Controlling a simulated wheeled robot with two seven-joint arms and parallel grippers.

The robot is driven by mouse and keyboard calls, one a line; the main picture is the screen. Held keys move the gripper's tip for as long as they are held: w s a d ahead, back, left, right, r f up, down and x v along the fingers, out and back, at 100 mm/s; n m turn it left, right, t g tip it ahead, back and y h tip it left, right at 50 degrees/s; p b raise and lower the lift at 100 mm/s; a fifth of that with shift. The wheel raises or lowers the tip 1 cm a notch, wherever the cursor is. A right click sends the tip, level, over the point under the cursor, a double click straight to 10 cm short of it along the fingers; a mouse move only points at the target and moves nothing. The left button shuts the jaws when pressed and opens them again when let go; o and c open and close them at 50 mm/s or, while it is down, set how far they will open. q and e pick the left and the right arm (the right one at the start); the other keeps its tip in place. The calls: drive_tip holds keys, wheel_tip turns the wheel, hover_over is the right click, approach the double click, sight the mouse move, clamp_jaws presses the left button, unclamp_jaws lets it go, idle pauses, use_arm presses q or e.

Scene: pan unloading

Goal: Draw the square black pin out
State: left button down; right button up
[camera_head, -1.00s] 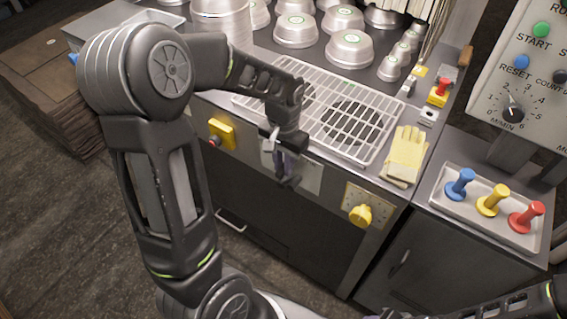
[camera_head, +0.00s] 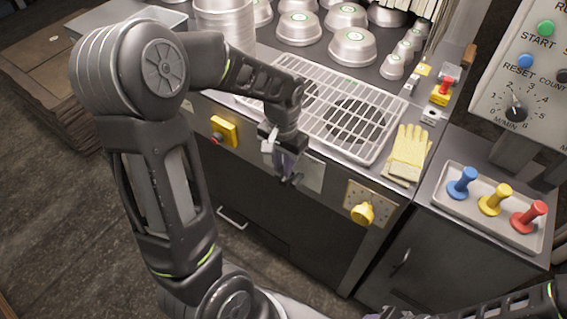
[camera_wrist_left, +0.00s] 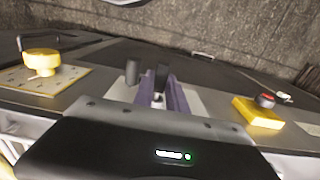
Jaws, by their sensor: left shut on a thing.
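My left gripper (camera_head: 290,179) is in front of the machine's front face, by a pale plate (camera_head: 311,174). In the left wrist view its purple fingers (camera_wrist_left: 161,97) are shut on a dark upright piece, which looks like the square black pin (camera_wrist_left: 162,76). A dark rounded peg (camera_wrist_left: 132,73) stands just left of it, apart from the fingers. In the head view the gripper hides the pin, and I cannot tell how deep it sits. My right gripper is not in view.
A yellow knob (camera_head: 362,213) is right of the gripper and a yellow box with a red button (camera_head: 222,133) is left. Above are a wire rack (camera_head: 378,128), yellow gloves (camera_head: 407,152) and metal pans (camera_head: 352,47). A tray (camera_head: 457,207) holds coloured pegs at the right.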

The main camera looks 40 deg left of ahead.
use_arm(q)
drive_tip(key=shift+s, duration=0.15)
drive_tip(key=shift+s, duration=1.7)
wheel_tip(320, 180, up, 7)
drive_tip(key=p, duration=0.5)
drive_tip(key=shift+p, duration=0.3)
